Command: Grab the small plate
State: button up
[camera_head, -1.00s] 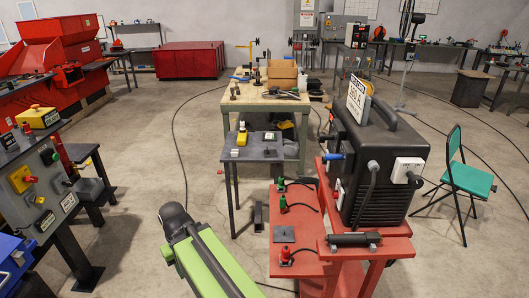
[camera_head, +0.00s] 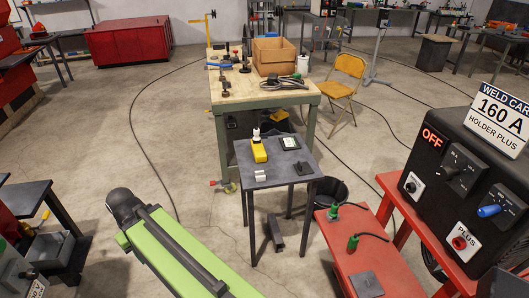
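A small dark grey square plate (camera_head: 366,284) lies flat on the red table (camera_head: 345,262) at the lower right, near its front. Another small grey square piece (camera_head: 304,168) lies on the dark small table (camera_head: 268,178) in the middle; I cannot tell which one is the task's plate. My green arm with a black joint at its end reaches up from the bottom, left of both tables and apart from them. My gripper does not show.
A yellow device (camera_head: 259,152) and a small white block (camera_head: 260,175) are on the dark table. A black welder (camera_head: 462,150) stands at right. A wooden workbench (camera_head: 240,88) is behind, with a yellow chair (camera_head: 345,82) beside it. Floor left of the dark table is clear.

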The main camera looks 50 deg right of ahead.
aim_at(304, 165)
jog(key=i, duration=1.15)
jog(key=z, duration=3)
jog(key=i, duration=0.6)
jog(key=u, duration=2.25)
jog(key=k, duration=0.8)
jog(key=z, duration=0.25)
jog(key=i, duration=0.2)
jog(key=u, duration=0.25)
